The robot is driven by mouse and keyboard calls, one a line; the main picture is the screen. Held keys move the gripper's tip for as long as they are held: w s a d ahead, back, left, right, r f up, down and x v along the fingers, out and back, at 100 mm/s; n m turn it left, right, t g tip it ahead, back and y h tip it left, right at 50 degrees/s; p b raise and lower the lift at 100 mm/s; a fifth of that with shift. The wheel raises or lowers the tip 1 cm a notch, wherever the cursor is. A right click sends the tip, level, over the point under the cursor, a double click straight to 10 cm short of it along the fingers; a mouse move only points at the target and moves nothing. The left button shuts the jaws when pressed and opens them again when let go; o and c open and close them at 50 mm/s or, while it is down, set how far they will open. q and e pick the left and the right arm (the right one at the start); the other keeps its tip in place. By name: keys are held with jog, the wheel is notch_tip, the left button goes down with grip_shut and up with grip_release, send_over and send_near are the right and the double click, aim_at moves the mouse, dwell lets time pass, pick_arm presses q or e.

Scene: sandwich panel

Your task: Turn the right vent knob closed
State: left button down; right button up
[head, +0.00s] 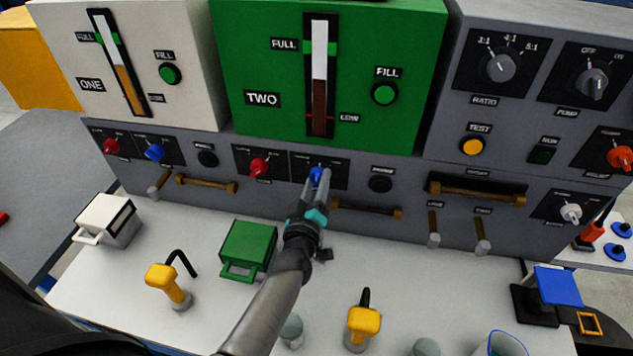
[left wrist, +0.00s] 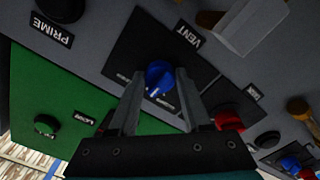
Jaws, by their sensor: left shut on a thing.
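The right vent knob (head: 315,175) is blue and sits on a black plate on the grey front panel, below the green unit marked TWO. My left gripper (head: 321,181) reaches up to it from below and is shut on it. In the left wrist view the blue knob (left wrist: 158,76) lies between the two fingers of the gripper (left wrist: 156,92), beside a VENT label. The fingers hide part of the knob and its dial in the head view. My right gripper is not in view.
A red knob (head: 259,167) sits just left of the held knob, and a black PRIME button (head: 380,184) to its right. A brown handle (head: 368,208) is below right. A green box (head: 248,247) and yellow-topped tools (head: 363,325) stand on the white table (head: 215,305).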

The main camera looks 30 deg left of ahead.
pick_arm(q)
jog(key=n, duration=0.4)
jog(key=shift+n, duration=0.3)
jog(key=shift+n+b, duration=0.5)
jog(key=shift+n, duration=2)
jog(key=shift+c, duration=1.8)
grip_release()
jog(key=shift+s, duration=0.1)
jog(key=v, duration=1.5)
jog(key=shift+s, duration=0.1)
